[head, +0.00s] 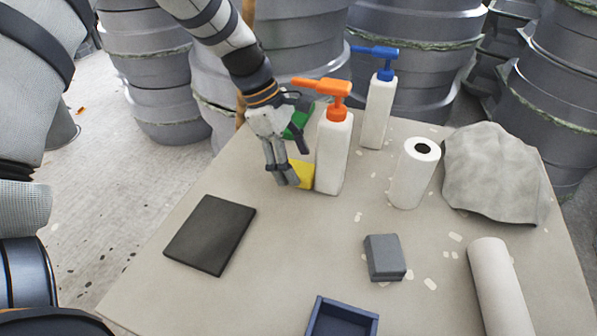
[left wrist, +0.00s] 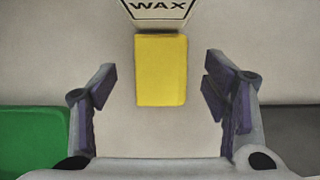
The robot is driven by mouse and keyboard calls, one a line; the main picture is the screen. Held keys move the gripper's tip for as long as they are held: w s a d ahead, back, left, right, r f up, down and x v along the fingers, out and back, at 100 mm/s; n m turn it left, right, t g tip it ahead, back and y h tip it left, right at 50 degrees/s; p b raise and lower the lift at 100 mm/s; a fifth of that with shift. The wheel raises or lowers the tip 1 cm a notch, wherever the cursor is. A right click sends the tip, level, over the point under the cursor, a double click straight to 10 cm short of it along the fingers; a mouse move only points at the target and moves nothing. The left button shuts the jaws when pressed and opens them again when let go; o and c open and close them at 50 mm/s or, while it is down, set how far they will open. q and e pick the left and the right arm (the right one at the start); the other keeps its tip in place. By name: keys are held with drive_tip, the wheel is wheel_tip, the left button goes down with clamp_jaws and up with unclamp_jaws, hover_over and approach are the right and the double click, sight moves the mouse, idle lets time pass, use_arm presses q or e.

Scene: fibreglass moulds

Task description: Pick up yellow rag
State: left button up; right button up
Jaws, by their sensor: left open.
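The yellow rag (head: 301,174) lies on the table as a small block-like piece, beside the base of the white bottle with the orange pump (head: 332,150). In the left wrist view the yellow rag (left wrist: 161,70) lies ahead, centred between the fingers and touching neither. My left gripper (head: 289,180) points down just above the table at the rag and partly hides it in the head view. In the left wrist view the left gripper (left wrist: 158,88) is open and empty, with a finger on each side. My right gripper is not in view.
A green item (head: 298,120) lies behind my left gripper. A blue-pump bottle (head: 377,110), paper roll (head: 414,172), grey cloth (head: 495,170), grey block (head: 384,257), white cylinder (head: 499,290), blue tray (head: 343,304) and dark pad (head: 210,235) are on the table (head: 280,250). Stacked grey moulds (head: 150,60) stand behind.

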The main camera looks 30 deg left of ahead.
use_arm(q)
drive_tip(key=shift+x, duration=0.9)
drive_tip(key=shift+a, duration=0.2)
drive_tip(key=shift+s, duration=0.1)
drive_tip(key=shift+c, duration=0.5)
drive_tip(key=c, duration=1.2)
drive_tip(key=shift+r, duration=0.1)
